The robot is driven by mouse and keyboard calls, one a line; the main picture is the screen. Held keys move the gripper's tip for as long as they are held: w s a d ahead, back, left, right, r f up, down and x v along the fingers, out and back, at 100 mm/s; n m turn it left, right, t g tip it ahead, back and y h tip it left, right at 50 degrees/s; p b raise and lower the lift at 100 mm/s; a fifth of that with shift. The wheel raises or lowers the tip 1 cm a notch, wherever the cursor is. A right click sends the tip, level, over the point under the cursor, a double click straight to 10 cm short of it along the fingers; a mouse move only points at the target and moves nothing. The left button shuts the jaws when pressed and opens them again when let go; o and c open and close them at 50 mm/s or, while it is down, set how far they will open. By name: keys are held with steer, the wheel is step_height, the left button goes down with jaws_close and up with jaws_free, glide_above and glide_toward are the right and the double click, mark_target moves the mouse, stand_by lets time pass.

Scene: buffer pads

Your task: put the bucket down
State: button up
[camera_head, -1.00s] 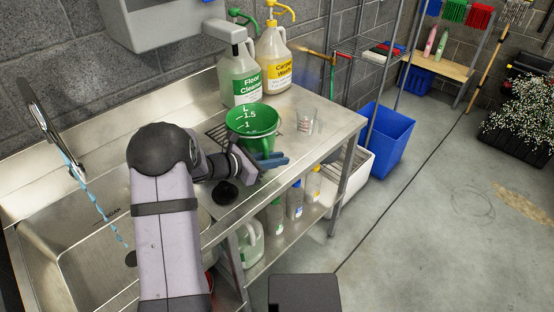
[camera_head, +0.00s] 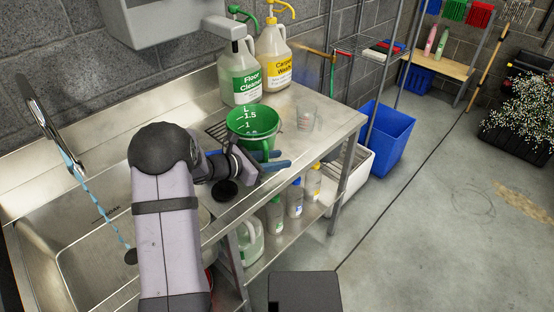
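The green bucket (camera_head: 252,124) with white measuring marks stands upright on the steel counter, by the small dark grate (camera_head: 217,132). Its underside is partly hidden by my gripper. My gripper (camera_head: 279,160) is at the bucket's near side, around its green handle. Its two blue fingers look spread apart, with the handle between them. Whether a finger still touches the handle is too small to tell.
A clear cup (camera_head: 306,117) stands right of the bucket. The floor cleaner jug (camera_head: 240,78) and yellow-labelled jug (camera_head: 273,60) stand behind. Water runs from the faucet (camera_head: 55,140) into the sink (camera_head: 70,255) at left. The counter's right end is mostly clear.

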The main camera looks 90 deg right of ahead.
steer(key=shift+r, duration=0.15)
steer(key=shift+r+p, duration=0.5)
steer(key=shift+p, duration=0.15)
steer(key=b+v, duration=0.2)
steer(key=v, duration=1)
steer(key=shift+f, duration=0.15)
